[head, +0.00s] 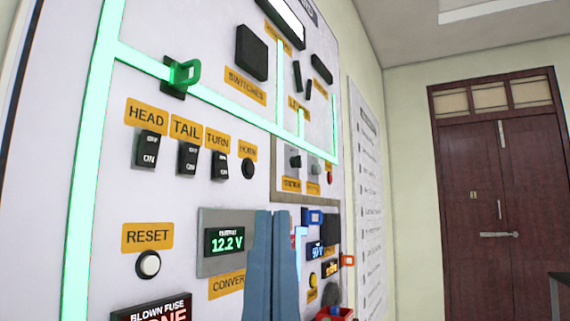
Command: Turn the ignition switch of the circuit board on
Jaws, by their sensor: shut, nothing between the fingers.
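The circuit board (105,210) is a large white upright panel on the left, seen at a slant. On a grey plate at its right part are two small knobs, a dark one (295,161) and a greenish one (314,165), with a red button (330,177) beside them. The yellow labels below are too small to read surely, so I cannot tell for certain which is the ignition switch. My gripper (272,214) shows as two blue fingers, shut and empty, pointing up in front of the board below these knobs. It hides part of the board's lower area.
HEAD, TAIL and TURN rocker switches (188,158) and a black HORN button (248,169) sit left of the knobs. A green-lit handle (183,75) and glowing green lines are above. A display (225,240) reads 12.2 V. A brown door (500,190) stands right.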

